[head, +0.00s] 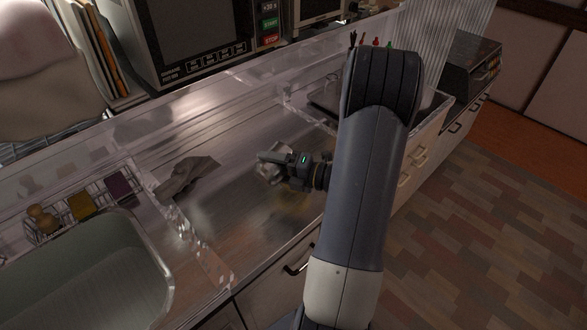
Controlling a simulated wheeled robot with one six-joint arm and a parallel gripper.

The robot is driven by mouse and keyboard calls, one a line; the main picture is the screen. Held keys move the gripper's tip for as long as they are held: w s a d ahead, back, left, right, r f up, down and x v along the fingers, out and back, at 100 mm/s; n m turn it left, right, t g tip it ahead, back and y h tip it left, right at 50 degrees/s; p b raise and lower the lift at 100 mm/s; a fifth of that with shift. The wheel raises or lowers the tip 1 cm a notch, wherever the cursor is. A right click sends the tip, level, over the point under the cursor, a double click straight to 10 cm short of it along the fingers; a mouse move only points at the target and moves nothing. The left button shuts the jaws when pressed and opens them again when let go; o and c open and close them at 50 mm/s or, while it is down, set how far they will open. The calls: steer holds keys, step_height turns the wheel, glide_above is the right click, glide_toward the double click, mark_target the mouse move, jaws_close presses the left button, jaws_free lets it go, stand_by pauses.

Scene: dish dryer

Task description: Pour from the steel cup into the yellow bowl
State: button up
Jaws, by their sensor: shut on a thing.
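My gripper (268,160) is over the steel counter, left of my large arm link. It is shut on a small grey, shiny thing, which looks like the steel cup (269,174). The cup is partly hidden by the fingers, and its tilt and contents cannot be told. A faint yellowish patch (287,204) shows on the counter below and right of the gripper. It may be the yellow bowl seen through the clear panel, but its outline is not clear.
A clear panel runs along the counter's front. A crumpled grey cloth (184,177) lies left of the gripper. A sink (90,275) and a wire rack with sponges (82,206) are at the left. A microwave (195,45) stands behind.

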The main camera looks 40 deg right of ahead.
steer(key=shift+d+r+p, duration=0.2)
steer(key=shift+d+p, duration=0.1)
steer(key=shift+p, duration=0.2)
steer(key=shift+w+d+f+m+t+p, duration=0.1)
steer(key=shift+d+f+m+t+p, duration=0.2)
steer(key=shift+m+p, duration=0.4)
stand_by(0.5)
